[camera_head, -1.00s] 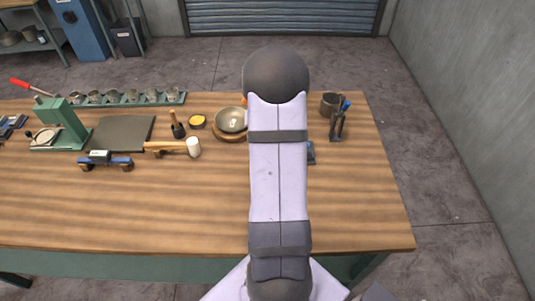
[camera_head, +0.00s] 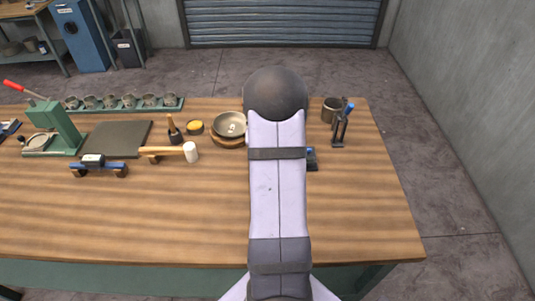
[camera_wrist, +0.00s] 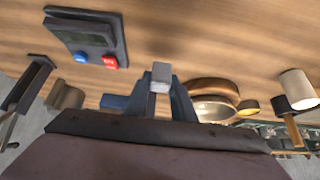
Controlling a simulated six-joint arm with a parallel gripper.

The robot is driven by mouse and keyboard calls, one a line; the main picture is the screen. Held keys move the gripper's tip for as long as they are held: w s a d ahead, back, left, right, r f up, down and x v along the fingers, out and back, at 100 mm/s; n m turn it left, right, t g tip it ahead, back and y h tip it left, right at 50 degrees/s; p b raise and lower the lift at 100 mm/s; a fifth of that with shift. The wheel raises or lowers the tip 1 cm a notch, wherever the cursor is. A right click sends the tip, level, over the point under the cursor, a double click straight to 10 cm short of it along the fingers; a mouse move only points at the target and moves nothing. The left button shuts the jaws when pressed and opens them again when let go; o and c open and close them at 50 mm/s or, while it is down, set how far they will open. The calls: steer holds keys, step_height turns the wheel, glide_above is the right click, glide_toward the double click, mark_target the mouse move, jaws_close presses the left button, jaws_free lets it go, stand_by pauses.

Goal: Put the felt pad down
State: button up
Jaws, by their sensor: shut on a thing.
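A small light grey block (camera_wrist: 161,73), which I take to be the felt pad, shows in the wrist view at the tips of my gripper (camera_wrist: 158,92). In the head view my own arm hides the gripper and the pad. A metal bowl (camera_head: 230,124) sits on a wooden ring (camera_head: 226,142) just left of my arm; the bowl also shows in the wrist view (camera_wrist: 213,110).
A dark device (camera_wrist: 84,33) with red and blue buttons lies near the gripper. A cup (camera_head: 331,109) and a dark stand (camera_head: 339,130) are right of my arm. A mallet (camera_head: 170,152), yellow tin (camera_head: 194,127) and dark mat (camera_head: 116,139) lie left. The front wooden tabletop (camera_head: 150,215) is clear.

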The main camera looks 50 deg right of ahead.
steer(key=shift+f+b, duration=1.55)
steer(key=shift+f, duration=0.25)
steer(key=shift+f, duration=0.2)
steer(key=o, duration=1)
steer(key=shift+c, duration=0.2)
steer(key=shift+r, duration=0.1)
steer(key=shift+r, duration=0.2)
steer(key=p+v, duration=0.5)
steer(key=v, duration=0.7)
steer(key=shift+f, duration=0.1)
